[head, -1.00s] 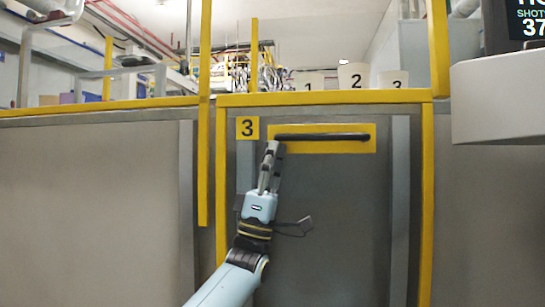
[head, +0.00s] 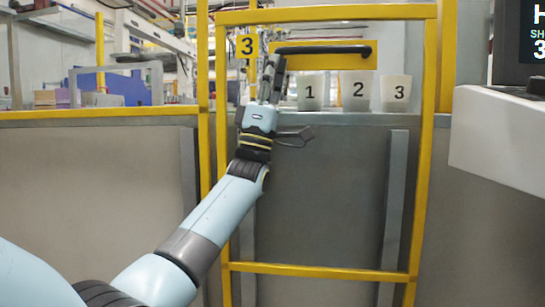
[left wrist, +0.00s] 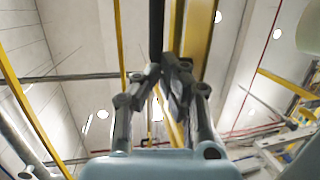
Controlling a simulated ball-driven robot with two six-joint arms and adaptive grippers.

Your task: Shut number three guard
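The number three guard is a yellow frame (head: 427,150) with a yellow label "3" (head: 247,46) and a dark bar handle (head: 330,49) on a yellow plate at its upper part. Its top bar stands well above the grey wall's top edge, and its lower bar crosses in front of the wall. My left gripper (head: 273,72) is at the handle's left end. In the left wrist view its fingers (left wrist: 170,72) close in on the dark bar (left wrist: 156,30); they look shut on it. My right gripper is not in view.
Pale cups marked 1 (head: 311,92), 2 (head: 357,91) and 3 (head: 396,93) stand behind the guard at the wall's top. A white housing (head: 500,140) with a dark screen (head: 520,45) juts in at right. Yellow posts (head: 203,100) flank the frame.

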